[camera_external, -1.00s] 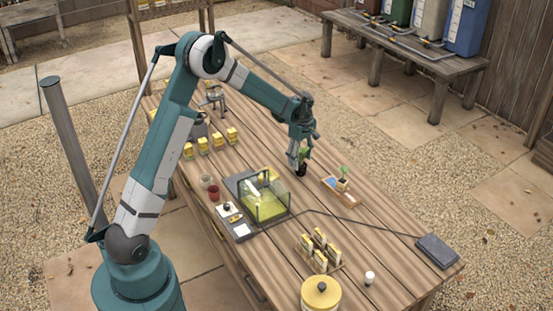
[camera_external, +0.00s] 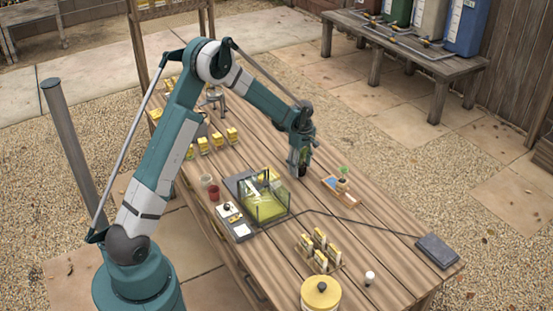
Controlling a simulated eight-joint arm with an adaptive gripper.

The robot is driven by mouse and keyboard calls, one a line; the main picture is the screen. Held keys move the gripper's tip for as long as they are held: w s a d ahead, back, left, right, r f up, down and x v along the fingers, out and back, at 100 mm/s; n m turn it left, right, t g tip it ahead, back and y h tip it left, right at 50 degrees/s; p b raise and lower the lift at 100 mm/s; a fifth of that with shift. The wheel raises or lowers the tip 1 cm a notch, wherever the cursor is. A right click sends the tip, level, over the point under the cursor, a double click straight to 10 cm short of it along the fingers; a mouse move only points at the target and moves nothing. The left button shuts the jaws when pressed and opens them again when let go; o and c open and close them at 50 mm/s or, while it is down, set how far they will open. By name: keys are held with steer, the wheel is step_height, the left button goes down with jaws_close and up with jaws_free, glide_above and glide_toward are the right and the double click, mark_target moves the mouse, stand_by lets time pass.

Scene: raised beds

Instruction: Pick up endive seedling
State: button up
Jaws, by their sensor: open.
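My gripper (camera_external: 299,168) points down over the wooden table, behind the glass-sided box, with its fingers open around a small green seedling (camera_external: 304,156). The fingers hide most of the seedling and its dark pot. Whether they touch it cannot be told. A second small green seedling (camera_external: 344,170) stands in a light pot in a shallow tray (camera_external: 349,200) to the right of my gripper. Which of the two is endive cannot be read.
The glass-sided box (camera_external: 265,204) stands close to the left front of my gripper. A cable runs from it to a dark flat box (camera_external: 437,250). Yellow packets (camera_external: 319,250) and a yellow-lidded pot (camera_external: 321,292) stand nearer. The table behind my gripper is clear.

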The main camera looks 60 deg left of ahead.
steer(key=c, duration=0.8)
steer(key=shift+r, duration=0.15)
steer(key=shift+r+p, duration=0.45)
steer(key=shift+r, duration=4.4)
